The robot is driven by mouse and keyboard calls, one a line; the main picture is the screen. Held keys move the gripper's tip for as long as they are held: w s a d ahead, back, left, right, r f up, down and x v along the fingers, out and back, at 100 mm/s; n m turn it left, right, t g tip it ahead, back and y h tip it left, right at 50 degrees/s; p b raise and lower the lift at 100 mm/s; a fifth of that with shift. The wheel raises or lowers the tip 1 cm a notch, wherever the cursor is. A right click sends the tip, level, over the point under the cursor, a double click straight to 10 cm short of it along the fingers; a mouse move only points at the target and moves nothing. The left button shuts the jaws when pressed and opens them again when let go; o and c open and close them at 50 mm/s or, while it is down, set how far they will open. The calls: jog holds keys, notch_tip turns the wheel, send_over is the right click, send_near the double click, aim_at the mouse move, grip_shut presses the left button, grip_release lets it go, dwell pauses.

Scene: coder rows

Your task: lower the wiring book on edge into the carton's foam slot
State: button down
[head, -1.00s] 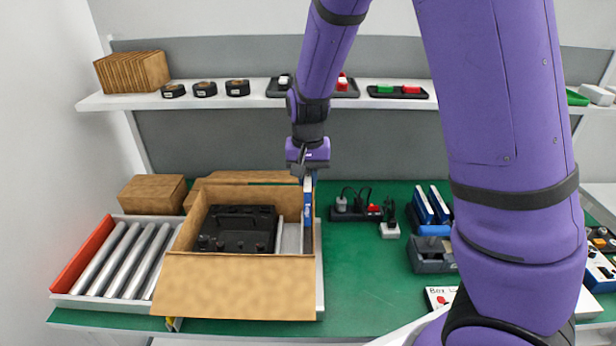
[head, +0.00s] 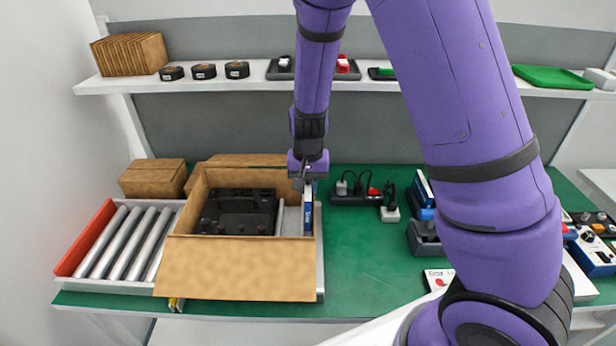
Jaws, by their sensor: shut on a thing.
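Pale grey foam (head: 291,219) fills the carton's right side. The blue wiring book (head: 308,213) stands upright on edge at the carton's right side, with its spine toward me. Its lower part appears to be inside the carton, but I cannot tell how deep or whether it touches the slot. My gripper (head: 308,184) is shut on the book's top, above the carton; its fingers are small and partly hidden.
A roller tray (head: 123,240) with a red end lies left of the carton. A closed cardboard box (head: 153,178) stands behind it. A power strip (head: 356,198) with plugs and several blue items lie to the right. Green table is clear just right of the carton.

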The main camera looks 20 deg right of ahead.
jog(key=shift+f, duration=1.55)
jog(key=shift+s+f, duration=0.2)
jog(key=shift+f, duration=0.05)
jog(key=shift+s+f, duration=0.1)
jog(key=shift+s, duration=0.05)
jog(key=c, duration=1)
grip_release()
jog(key=shift+a, duration=0.1)
jog(key=shift+r, duration=0.25)
jog(key=r, duration=1.1)
jog(key=shift+w, duration=0.35)
